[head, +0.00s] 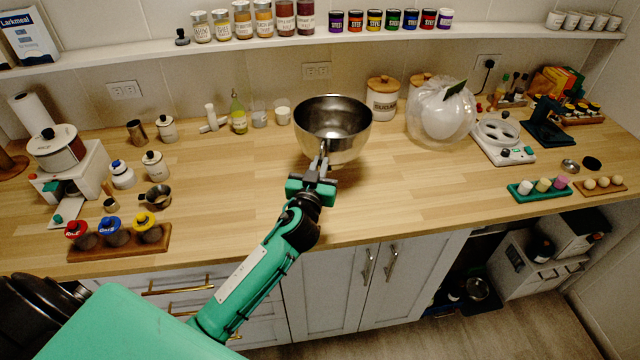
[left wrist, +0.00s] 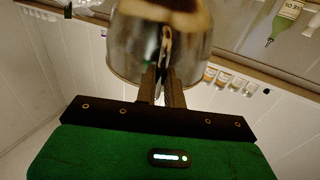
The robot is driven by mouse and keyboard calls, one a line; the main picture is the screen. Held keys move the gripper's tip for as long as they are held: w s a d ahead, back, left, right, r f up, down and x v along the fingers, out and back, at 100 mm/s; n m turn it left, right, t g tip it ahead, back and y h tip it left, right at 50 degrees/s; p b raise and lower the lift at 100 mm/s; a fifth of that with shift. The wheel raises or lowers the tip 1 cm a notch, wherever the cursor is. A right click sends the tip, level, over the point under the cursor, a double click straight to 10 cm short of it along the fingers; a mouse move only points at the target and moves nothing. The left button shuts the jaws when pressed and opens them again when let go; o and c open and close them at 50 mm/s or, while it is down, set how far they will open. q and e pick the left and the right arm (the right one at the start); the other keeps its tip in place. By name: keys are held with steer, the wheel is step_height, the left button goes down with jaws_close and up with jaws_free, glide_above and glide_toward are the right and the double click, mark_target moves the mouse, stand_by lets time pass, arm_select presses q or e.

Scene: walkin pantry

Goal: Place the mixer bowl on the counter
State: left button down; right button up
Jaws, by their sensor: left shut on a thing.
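The mixer bowl (head: 333,128) is a shiny steel bowl, upright, over the middle of the wooden counter (head: 240,185). My left gripper (head: 322,158) is shut on the near side of the bowl. In the left wrist view the bowl (left wrist: 128,48) fills the top middle, with the fingers of the left gripper (left wrist: 162,75) against its wall. The bowl seems to be held above the counter, but its underside is partly hidden by the gripper, so I cannot tell the gap. My right gripper is not in view.
A white appliance (head: 502,138) is at right. A rack with red, blue and yellow lids (head: 120,240) is at front left. The counter around the bowl's front is clear.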

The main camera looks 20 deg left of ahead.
arm_select(q)
step_height(320, 180, down, 6)
steer(key=shift+f, duration=0.2)
stand_by(0.3)
steer(key=c, duration=1.5)
jaws_free()
steer(key=shift+s+f, duration=0.1)
steer(key=shift+f, duration=0.05)
